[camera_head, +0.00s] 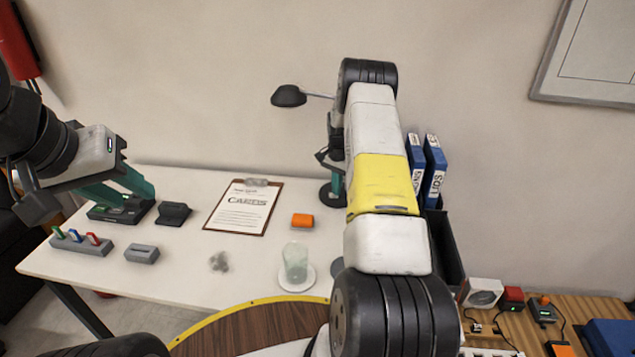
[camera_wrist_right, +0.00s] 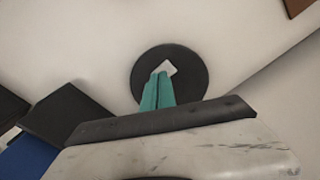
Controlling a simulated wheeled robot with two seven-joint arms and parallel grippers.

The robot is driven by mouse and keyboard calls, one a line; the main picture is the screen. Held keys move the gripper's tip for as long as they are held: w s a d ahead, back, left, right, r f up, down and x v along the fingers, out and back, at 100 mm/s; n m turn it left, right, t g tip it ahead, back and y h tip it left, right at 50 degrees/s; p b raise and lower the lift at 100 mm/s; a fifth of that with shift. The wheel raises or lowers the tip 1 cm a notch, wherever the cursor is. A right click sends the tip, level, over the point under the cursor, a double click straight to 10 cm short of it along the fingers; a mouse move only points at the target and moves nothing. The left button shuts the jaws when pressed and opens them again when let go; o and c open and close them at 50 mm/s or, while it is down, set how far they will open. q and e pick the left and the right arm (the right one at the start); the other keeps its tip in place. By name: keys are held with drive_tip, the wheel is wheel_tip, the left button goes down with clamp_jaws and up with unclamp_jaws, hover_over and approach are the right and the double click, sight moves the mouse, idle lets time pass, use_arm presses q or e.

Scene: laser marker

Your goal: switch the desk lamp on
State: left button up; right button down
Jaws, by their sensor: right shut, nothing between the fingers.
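The desk lamp's dark head (camera_head: 289,96) hangs at the upper middle of the head view on a thin arm. No glow shows under it. Its dark round base (camera_head: 327,195) stands on the white table, partly hidden by my right arm. In the right wrist view the round base (camera_wrist_right: 190,88) carries a small pale square (camera_wrist_right: 168,68). My right gripper (camera_wrist_right: 160,76) is shut and empty, its teal fingertips over the base close to the pale square; I cannot tell whether they touch. My left gripper (camera_head: 138,197) looks open, over a dark device (camera_head: 112,213) at the table's left.
A clipboard (camera_head: 240,212), orange block (camera_head: 302,220) and glass (camera_head: 295,262) on a saucer stand left of my right arm. Blue binders (camera_head: 433,172) and a black bin (camera_head: 445,245) are close on its right. A holder with coloured pieces (camera_head: 82,244) is at the left.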

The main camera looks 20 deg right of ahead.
drive_tip(key=shift+f, duration=0.25)
drive_tip(key=shift+r, duration=3.5)
